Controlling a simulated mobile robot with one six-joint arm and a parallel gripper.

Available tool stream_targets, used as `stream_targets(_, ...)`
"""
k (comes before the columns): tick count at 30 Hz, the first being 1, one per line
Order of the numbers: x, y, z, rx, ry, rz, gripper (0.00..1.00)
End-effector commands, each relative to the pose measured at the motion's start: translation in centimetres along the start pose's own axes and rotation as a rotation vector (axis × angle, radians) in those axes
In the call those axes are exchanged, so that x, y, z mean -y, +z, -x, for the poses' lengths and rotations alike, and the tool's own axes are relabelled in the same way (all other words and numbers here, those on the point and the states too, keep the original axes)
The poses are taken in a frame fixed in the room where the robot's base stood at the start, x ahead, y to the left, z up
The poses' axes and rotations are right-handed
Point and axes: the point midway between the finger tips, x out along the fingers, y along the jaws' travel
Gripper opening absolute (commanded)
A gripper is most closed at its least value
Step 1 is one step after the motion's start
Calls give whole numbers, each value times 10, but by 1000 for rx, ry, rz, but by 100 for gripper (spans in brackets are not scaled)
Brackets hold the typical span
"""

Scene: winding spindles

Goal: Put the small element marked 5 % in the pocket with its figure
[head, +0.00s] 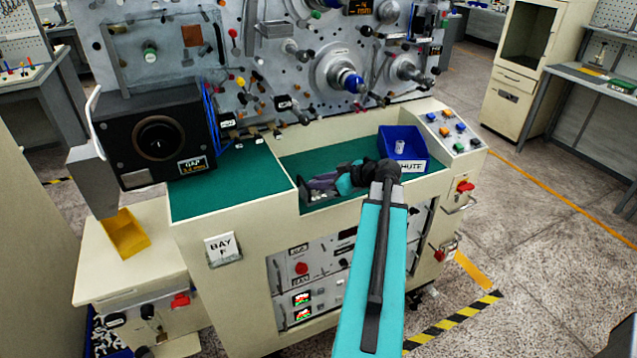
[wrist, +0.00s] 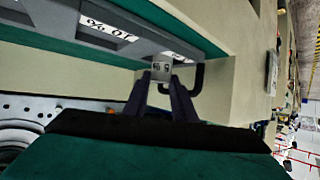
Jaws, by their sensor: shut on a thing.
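My gripper (wrist: 161,88) is shut on a small pale element (wrist: 162,69), held between its two dark fingertips. The figure on it shows upside down and looks like 5 %. A grey pocket strip (wrist: 140,42) lies just beyond, at upper left in the wrist view. One white label on it (wrist: 108,29) appears to read 10 %, upside down; a second label (wrist: 179,57) is partly hidden and unreadable. The element seems apart from the strip. In the head view my gripper (head: 312,187) is low over the recessed green bench, and the element cannot be made out.
A blue bin (head: 412,160) labelled CHUTE stands right of my gripper with a white piece (head: 399,147) in it. The cream bench wall (head: 255,220) rises in front. A black gap gauge box (head: 155,140) stands left, and green surface (head: 225,183) is clear.

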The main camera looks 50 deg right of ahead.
Motion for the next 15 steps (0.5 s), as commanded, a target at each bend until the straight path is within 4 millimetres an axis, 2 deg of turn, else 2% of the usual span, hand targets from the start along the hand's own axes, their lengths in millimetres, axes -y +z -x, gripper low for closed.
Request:
stream_targets(2,0,2,-1,0,0,0,0)
stream_targets(3,0,1,0,0,0,0,30)
stream_targets(5,0,1,0,0,0,0,41)
stream_targets(15,-1,0,1,0,1,-1,42)
